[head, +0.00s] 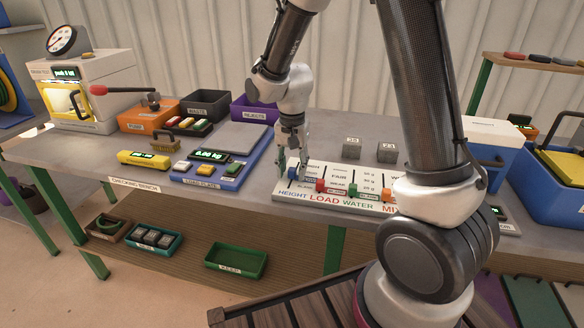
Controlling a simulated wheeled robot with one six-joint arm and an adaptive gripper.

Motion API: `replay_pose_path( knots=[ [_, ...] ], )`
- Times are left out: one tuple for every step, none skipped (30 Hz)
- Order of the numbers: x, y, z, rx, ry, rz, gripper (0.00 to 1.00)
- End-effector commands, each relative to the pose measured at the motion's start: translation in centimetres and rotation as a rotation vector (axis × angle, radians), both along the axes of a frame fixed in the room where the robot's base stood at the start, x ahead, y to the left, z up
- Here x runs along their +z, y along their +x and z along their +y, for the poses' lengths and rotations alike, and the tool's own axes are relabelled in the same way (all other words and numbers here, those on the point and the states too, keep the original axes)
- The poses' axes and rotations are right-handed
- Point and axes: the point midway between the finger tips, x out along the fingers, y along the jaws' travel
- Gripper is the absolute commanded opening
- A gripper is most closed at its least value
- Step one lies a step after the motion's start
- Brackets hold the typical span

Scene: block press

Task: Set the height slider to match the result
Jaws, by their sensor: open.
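The white slider board (340,203) lies on the bench right of centre, marked HEIGHT, LOAD, WATER and a partly hidden fourth word. The blue height slider knob (293,173) is at the left end of the board. Red (321,186), green (352,190) and orange (387,194) knobs sit in the columns to its right. My gripper (291,166) points down at the blue knob, with its open fingers at or around it. Whether they touch the knob I cannot tell. My arm hides the board's right end.
A load plate (222,170) with a lit display stands left of the board. Two grey cubes (351,148) (387,152) stand behind it. A press (88,90) with a dial, red-handled lever and lit display is far left. Bins line the back.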

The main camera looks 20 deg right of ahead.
Motion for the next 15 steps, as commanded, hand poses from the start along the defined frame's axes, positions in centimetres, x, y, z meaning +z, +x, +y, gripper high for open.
replay_pose_path(
  knots=[
    [0.2,0.0,0.0,0.000,0.001,-0.001,0.41],
    [0.3,0.0,0.0,0.000,0.000,-0.001,0.41],
    [0.7,0.1,0.0,0.000,0.001,-0.003,0.41],
    [1.0,0.1,0.0,0.000,0.001,-0.003,0.41],
    [1.5,0.1,0.0,0.000,0.001,-0.004,0.41],
    [2.2,0.1,0.0,0.000,0.001,-0.006,0.41],
    [2.8,0.1,0.0,0.000,0.002,-0.005,0.41],
    [3.5,0.1,0.0,0.000,0.002,-0.006,0.41],
    [4.4,0.1,0.0,0.000,0.002,-0.006,0.41],
    [5.2,0.2,0.0,0.000,0.002,-0.006,0.41],
    [5.9,0.1,0.0,0.000,0.002,-0.006,0.41],
    [6.8,0.1,0.0,0.000,0.002,-0.006,0.41],
    [7.5,0.1,0.0,0.000,0.002,-0.006,0.41],
    [8.1,0.1,0.0,0.000,0.002,-0.006,0.41],
    [8.8,0.1,0.0,0.000,0.002,-0.005,0.41]
  ],
)
